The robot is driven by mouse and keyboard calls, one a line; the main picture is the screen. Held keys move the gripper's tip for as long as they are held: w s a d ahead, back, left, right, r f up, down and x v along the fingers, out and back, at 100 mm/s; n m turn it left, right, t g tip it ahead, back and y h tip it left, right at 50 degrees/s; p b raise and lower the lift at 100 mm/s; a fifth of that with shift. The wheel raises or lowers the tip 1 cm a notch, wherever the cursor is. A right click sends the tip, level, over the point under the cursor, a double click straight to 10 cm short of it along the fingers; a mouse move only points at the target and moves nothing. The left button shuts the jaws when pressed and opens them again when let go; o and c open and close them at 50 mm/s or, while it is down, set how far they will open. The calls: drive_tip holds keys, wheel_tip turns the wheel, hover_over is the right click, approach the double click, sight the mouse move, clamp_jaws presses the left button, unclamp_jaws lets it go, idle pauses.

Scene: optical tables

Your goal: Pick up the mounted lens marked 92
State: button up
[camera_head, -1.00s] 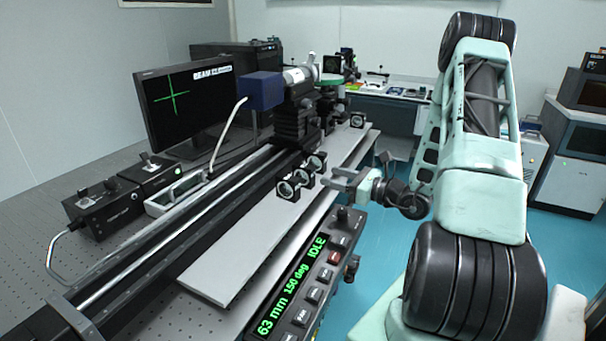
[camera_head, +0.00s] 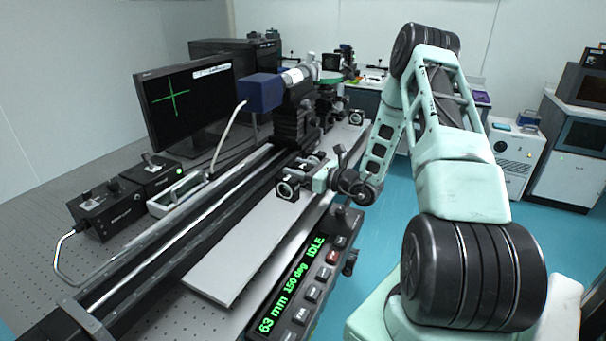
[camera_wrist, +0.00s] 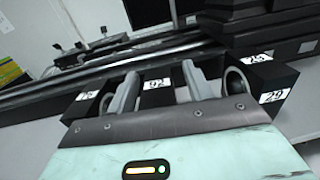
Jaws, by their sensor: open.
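The mounted lens marked 92 (camera_wrist: 157,84) shows its white label between my fingers in the wrist view, on a black mount. My gripper (camera_wrist: 160,74) is open, with one finger to each side of that label. I cannot tell whether either finger touches the mount. In the head view my gripper (camera_head: 308,177) reaches over the row of black lens mounts and partly hides them. The nearest mount (camera_head: 288,190) shows its round lens there, but no number is readable in that view.
In the wrist view, a mount marked 29 (camera_wrist: 273,95) stands close to my right finger. Another label (camera_wrist: 85,97), unreadable, lies left of my left finger. A long black rail (camera_head: 175,235) runs beside the grey plate (camera_head: 240,255). A control box (camera_head: 300,285) reads IDLE.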

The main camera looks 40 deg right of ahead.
clamp_jaws()
drive_tip(key=shift+r, duration=0.15)
